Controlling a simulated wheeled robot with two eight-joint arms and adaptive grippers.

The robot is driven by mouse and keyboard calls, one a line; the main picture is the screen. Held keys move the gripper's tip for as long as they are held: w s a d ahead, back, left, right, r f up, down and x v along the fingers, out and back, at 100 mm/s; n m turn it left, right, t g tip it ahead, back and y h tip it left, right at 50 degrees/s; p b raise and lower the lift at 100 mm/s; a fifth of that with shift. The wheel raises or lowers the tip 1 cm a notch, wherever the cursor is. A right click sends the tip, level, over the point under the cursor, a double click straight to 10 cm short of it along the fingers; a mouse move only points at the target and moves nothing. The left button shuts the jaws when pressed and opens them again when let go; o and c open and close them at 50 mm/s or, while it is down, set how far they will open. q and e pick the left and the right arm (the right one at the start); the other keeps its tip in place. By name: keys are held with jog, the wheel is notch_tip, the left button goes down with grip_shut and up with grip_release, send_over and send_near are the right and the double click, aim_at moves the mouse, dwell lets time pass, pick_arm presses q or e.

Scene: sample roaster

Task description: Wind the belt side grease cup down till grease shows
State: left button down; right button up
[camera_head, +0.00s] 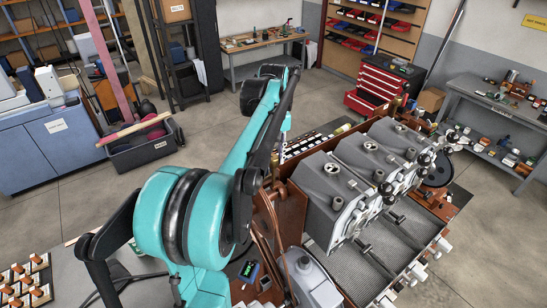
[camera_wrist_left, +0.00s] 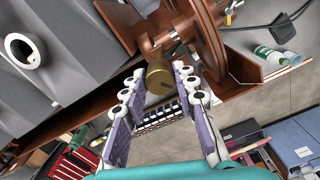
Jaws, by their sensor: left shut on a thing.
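The brass grease cup (camera_wrist_left: 157,80) sits in the wrist view beside a reddish-brown wheel (camera_wrist_left: 208,38) on the roaster. My left gripper (camera_wrist_left: 159,74) has its two fingers on either side of the cup and is shut on it. The cup shows between the fingertips as a round brass cap with a dark mark on its face. I cannot make out any grease around it. In the head view the roaster (camera_head: 335,190) stands right of my left arm, its grey drum housings in a row; the arm hides its far left end and the cup. My right gripper is not in view.
In the head view, a red tool chest (camera_head: 385,82) stands behind the roaster and a grey bench (camera_head: 490,105) at the right. Open floor (camera_head: 225,122) lies to the left.

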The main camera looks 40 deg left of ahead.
aim_at(274, 157)
pick_arm(q)
jog(key=m, duration=0.5)
jog(key=shift+m, duration=0.3)
jog(key=m, duration=0.4)
jog(key=shift+m+b, duration=0.4)
jog(key=shift+m, duration=0.3)
jog(key=c, duration=1.2)
grip_release()
notch_tip(274, 157, up, 12)
